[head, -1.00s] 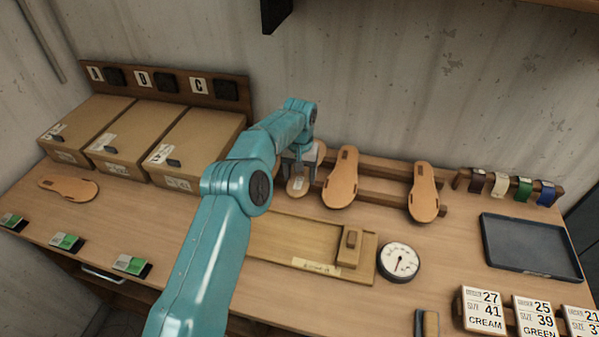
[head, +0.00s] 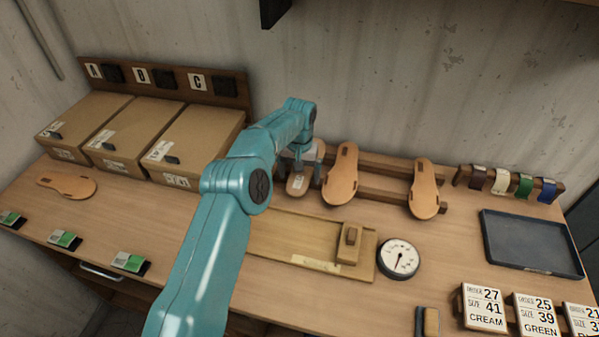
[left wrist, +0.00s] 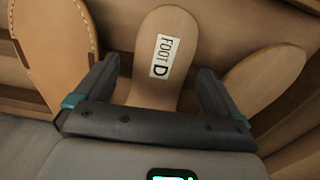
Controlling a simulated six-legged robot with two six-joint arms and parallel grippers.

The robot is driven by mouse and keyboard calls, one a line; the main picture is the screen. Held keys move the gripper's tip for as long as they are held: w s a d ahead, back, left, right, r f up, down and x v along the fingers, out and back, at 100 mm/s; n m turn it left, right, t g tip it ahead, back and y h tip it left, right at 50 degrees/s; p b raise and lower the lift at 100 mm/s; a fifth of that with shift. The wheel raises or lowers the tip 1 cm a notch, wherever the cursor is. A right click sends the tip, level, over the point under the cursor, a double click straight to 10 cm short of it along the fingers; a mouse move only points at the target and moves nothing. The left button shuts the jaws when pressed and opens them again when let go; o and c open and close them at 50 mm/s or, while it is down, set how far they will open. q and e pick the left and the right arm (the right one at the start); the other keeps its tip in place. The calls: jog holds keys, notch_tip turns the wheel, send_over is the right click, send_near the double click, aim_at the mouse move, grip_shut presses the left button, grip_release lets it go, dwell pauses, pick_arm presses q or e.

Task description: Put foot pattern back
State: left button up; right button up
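The foot pattern (head: 298,185), a tan sole-shaped piece with a white label, is at the left end of the wooden rack (head: 385,182) at the back of the bench. In the left wrist view the pattern (left wrist: 163,80) reads "FOOT D". My left gripper (head: 301,172) is over it. In the wrist view the gripper (left wrist: 155,92) is open, one finger on each side of the pattern, with visible gaps. The arm hides part of the rack's left end. My right gripper is not in view.
Two tan soles (head: 341,178) (head: 425,190) lean on the rack to the right, the nearer one close to my gripper. Boxes (head: 195,140) stand left. A wooden jig (head: 290,240), a round dial (head: 398,258) and a dark tray (head: 530,243) occupy the bench.

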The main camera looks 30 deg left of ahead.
pick_arm(q)
jog(key=shift+w, duration=0.1)
jog(key=shift+r, duration=0.35)
notch_tip(320, 180, up, 3)
jog(key=shift+r+b, duration=0.2)
jog(key=shift+b, duration=0.2)
notch_tip(320, 180, up, 8)
jog(key=p, duration=0.2)
jog(key=shift+s+f, duration=0.1)
jog(key=shift+s, duration=0.1)
